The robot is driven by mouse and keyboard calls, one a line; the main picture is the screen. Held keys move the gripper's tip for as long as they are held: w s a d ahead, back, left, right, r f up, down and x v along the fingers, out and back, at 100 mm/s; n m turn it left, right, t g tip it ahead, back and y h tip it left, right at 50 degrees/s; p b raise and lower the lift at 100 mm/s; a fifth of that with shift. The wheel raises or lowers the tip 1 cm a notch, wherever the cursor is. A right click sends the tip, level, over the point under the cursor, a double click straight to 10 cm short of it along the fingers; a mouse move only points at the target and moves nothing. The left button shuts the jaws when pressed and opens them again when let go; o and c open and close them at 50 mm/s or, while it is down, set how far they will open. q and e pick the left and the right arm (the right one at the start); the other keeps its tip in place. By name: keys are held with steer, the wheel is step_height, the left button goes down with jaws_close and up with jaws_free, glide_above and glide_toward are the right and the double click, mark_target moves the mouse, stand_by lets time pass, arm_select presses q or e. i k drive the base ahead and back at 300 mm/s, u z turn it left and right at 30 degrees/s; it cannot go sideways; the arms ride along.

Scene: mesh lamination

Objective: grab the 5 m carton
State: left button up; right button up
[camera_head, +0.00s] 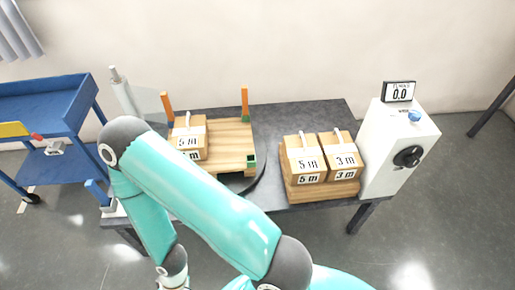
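Two cartons labelled "5 m" show. One 5 m carton (294,145) stands on a wooden base at the right of the table, directly left of a 3 m carton (347,142). Each carton has a white strap or handle on top. My teal arm crosses in front of the left board and bends down to the bottom edge, where its wrist leaves the picture. Neither gripper's fingers are in view.
The wooden board (232,134) has orange posts at its back. A blue cart (45,103) stands at left. The dark table (305,115) is bare behind the right cartons.

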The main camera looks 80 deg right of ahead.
mark_target(305, 164)
steer(key=u, duration=0.1)
steer(key=k, duration=1.55)
steer(key=z, duration=1.4)
steer(key=i, duration=1.05)
steer(key=z, duration=0.05)
